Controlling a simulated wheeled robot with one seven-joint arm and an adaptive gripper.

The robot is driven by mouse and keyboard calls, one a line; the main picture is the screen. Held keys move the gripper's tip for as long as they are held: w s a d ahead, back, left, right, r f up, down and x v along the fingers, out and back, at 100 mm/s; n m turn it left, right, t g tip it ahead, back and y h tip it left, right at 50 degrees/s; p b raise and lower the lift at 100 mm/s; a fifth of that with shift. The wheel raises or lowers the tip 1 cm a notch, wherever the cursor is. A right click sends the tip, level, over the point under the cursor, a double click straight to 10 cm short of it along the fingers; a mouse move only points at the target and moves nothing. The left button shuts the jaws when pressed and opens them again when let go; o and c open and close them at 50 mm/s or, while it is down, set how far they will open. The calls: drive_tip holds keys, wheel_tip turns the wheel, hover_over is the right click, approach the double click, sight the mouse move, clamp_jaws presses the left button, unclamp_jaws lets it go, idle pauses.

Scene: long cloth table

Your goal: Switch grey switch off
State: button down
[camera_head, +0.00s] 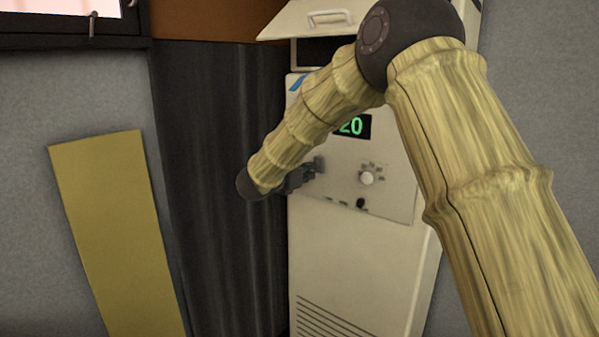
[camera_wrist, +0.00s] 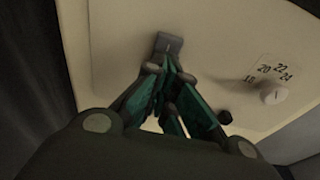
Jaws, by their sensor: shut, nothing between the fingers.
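The grey switch (camera_wrist: 168,43) is a small block with a light line mark on the beige panel, at the upper middle of the wrist view. In the head view the grey switch (camera_head: 319,164) shows at the left of the panel, just past my fingertips. My gripper (camera_wrist: 170,72) is shut and empty, with its fingertips right at the switch's lower edge. I cannot tell if they touch it. In the head view my gripper (camera_head: 303,177) reaches the panel from the left. Which position the switch is in is not clear.
The tall beige cabinet (camera_head: 350,270) has a green-digit display (camera_head: 352,126), a round white dial (camera_head: 367,177) and a small black knob (camera_head: 361,203) right of the switch. Its top flap (camera_head: 305,20) is raised. A dark panel (camera_head: 220,180) stands to the left.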

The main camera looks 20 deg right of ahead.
drive_tip(key=shift+w+d+r, duration=0.1)
drive_tip(key=shift+w+d, duration=0.3)
drive_tip(key=shift+d, duration=0.1)
drive_tip(key=shift+w+d+r+g+y, duration=0.2)
drive_tip(key=shift+d+r+g+y, duration=0.2)
drive_tip(key=shift+y, duration=0.2)
drive_tip(key=shift+s+a+f+b, duration=0.2)
drive_tip(key=shift+s+a+b, duration=0.05)
drive_tip(key=shift+a+b, duration=0.35)
drive_tip(key=r+b+v, duration=0.2)
drive_tip(key=b+v, duration=0.1)
drive_tip(key=v, duration=0.9)
drive_tip(key=shift+s+r+b, duration=0.2)
drive_tip(key=shift+r+b, duration=0.05)
drive_tip(key=shift+b, duration=0.1)
drive_tip(key=shift+d, duration=0.1)
